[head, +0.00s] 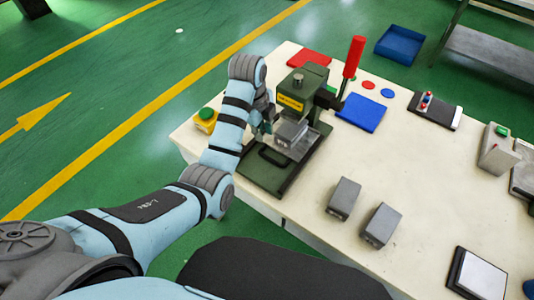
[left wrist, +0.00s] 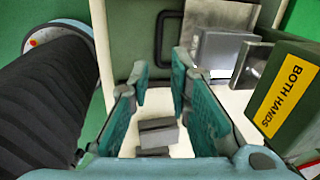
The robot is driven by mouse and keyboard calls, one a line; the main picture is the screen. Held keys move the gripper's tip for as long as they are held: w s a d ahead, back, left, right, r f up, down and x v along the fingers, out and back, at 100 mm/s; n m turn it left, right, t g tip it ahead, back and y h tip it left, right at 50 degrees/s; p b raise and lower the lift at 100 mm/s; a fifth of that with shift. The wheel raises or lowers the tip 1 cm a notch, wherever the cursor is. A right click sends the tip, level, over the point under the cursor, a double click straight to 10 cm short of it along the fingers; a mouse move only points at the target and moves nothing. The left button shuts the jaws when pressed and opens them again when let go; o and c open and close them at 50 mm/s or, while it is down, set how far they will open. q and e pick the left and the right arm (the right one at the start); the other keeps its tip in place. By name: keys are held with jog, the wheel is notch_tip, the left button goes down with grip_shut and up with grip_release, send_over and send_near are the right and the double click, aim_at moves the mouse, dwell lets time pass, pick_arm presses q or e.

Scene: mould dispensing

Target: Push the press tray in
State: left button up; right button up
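The press (head: 291,100) is dark green with a yellow label and a red lever (head: 353,57). Its flat green tray (head: 264,176), with a black handle (head: 272,157), sticks out toward the front of the table. A grey block (head: 290,132) sits on a metal plate by the press; it also shows in the left wrist view (left wrist: 220,48). The tray also shows in the left wrist view (left wrist: 130,30). My left gripper (left wrist: 162,80) is open and empty, beside the tray handle and apart from it. In the head view it (head: 264,122) is left of the press. My right gripper is out of view.
Two grey blocks (head: 344,198) (head: 380,225) stand loose on the white table, right of the tray. A yellow-and-green button box (head: 205,120) is left of my forearm. A blue mat (head: 362,113) lies right of the press. The table's middle is largely clear.

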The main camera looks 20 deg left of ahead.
aim_at(267, 157)
pick_arm(q)
jog(key=shift+m, duration=0.3)
jog(key=f+b, duration=0.1)
jog(key=f, duration=0.3)
jog(key=w+f+b, duration=0.1)
jog(key=f, duration=0.4)
jog(key=w+f+b, duration=0.1)
jog(key=f, duration=0.4)
jog(key=shift+w+d+f+b, duration=0.2)
jog(key=shift+w+d+b, duration=0.1)
jog(key=shift+d, duration=0.1)
jog(key=shift+c, duration=0.4)
jog(key=shift+s+r, duration=0.1)
grip_shut()
